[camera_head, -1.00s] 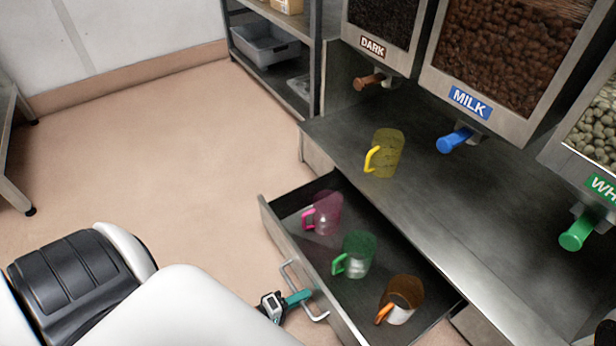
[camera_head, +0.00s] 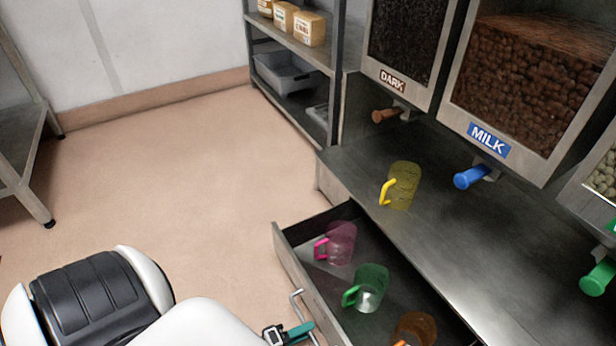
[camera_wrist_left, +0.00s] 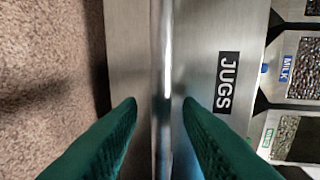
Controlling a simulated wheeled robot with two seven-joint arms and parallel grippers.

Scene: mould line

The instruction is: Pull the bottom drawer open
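A drawer (camera_head: 297,275) under the steel counter stands pulled out, with a pink-handled jug (camera_head: 340,243), a green-handled jug (camera_head: 371,288) and an orange jug (camera_head: 416,328) inside. Its bar handle (camera_head: 296,302) is on the front face. My left gripper (camera_head: 301,330) is at this handle, at the bottom edge of the head view. In the left wrist view, its green fingers (camera_wrist_left: 160,104) stand on both sides of the bar (camera_wrist_left: 162,50), with gaps showing between fingertips and bar. A "JUGS" label (camera_wrist_left: 228,82) is on the drawer front. My right gripper is not visible.
A yellow-handled jug (camera_head: 402,186) stands on the counter (camera_head: 450,225). Dispensers with a brown tap (camera_head: 386,115), a blue tap (camera_head: 475,176) and a green tap (camera_head: 598,277) hang above. A shelf rack (camera_head: 300,50) stands behind. The floor (camera_head: 170,180) left of the drawer is clear.

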